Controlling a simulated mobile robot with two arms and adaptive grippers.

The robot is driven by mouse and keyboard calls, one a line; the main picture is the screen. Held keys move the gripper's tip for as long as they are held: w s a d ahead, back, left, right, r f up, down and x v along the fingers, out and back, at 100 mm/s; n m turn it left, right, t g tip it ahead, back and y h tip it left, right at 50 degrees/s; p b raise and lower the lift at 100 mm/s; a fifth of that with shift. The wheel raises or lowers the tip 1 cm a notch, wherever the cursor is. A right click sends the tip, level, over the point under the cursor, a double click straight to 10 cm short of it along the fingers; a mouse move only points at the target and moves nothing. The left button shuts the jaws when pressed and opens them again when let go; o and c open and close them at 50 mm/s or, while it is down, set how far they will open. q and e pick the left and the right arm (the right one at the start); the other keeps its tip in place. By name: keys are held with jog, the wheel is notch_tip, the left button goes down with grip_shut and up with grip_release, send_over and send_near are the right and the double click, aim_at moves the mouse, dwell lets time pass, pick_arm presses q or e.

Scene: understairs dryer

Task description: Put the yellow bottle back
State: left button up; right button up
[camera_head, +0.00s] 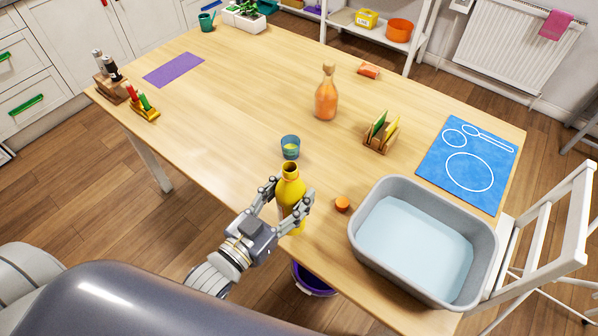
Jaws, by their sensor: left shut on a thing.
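The yellow bottle (290,187) stands upright near the front edge of the wooden table, with its dark open mouth at the top. My left gripper (284,205) is shut on it, one finger on each side of its body. Part of the bottle's lower side is hidden by the gripper. I cannot tell whether its base touches the table. A small orange cap-like piece (342,204) lies on the table to the right of the bottle. My right gripper is not in view.
A blue glass (290,147) stands just behind the bottle. A grey basin of water (363,233) is to the right. An orange bottle (326,97) and a wooden holder (379,137) stand farther back. A purple mat (174,69) and blue mat (437,158) lie flat. The table's left middle is clear.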

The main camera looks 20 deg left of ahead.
pick_arm(q)
jog(key=w+a+f+p, duration=0.1)
jog(key=w+f, duration=0.3)
jog(key=w, duration=0.5)
jog(key=shift+w+a+f+p, duration=0.15)
jog(key=shift+w+p, duration=0.1)
jog(key=shift+p, duration=0.1)
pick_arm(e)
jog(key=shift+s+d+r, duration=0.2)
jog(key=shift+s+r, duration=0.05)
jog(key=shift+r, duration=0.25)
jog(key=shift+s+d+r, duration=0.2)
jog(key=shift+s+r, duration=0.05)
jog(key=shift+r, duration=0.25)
pick_arm(q)
jog(key=shift+f, duration=0.1)
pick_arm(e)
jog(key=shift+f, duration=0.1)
pick_arm(q)
jog(key=o, duration=1.5)
jog(key=shift+f, duration=0.1)
jog(key=shift+c, duration=0.2)
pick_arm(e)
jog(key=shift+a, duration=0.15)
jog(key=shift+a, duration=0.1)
